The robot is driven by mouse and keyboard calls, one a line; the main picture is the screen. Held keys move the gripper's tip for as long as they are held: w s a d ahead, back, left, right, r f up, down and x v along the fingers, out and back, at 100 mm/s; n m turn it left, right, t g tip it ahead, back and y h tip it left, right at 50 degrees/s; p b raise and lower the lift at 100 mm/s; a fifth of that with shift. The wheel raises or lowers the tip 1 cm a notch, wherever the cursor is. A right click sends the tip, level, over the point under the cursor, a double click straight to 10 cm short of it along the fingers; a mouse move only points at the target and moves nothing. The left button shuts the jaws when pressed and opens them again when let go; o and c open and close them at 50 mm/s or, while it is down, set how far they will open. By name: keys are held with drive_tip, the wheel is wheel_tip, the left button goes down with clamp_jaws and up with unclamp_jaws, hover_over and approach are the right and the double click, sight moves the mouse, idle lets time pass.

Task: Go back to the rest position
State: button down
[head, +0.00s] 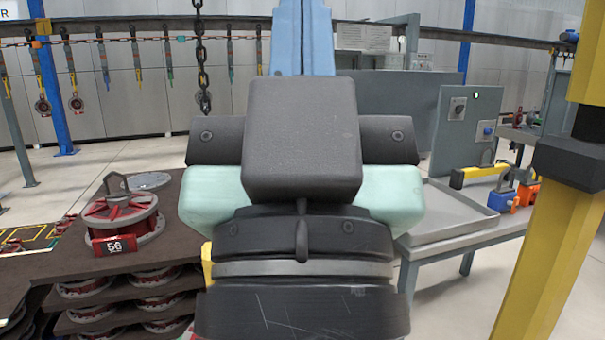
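My own arm, in black and mint-green parts, fills the middle of the head view from the bottom edge upward. It hides what lies straight behind it. I cannot make out my gripper or its fingers, so I cannot see whether it holds anything.
A red and grey round part (122,218) with a "56" tag sits on a dark stacked rack (75,265) at left. A grey tray table (455,228) stands at right, near a yellow post (560,220). Hooks (72,78) and a chain (201,60) hang from an overhead rail.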

wheel_tip(320, 180, up, 15)
drive_tip(key=p, duration=1.2)
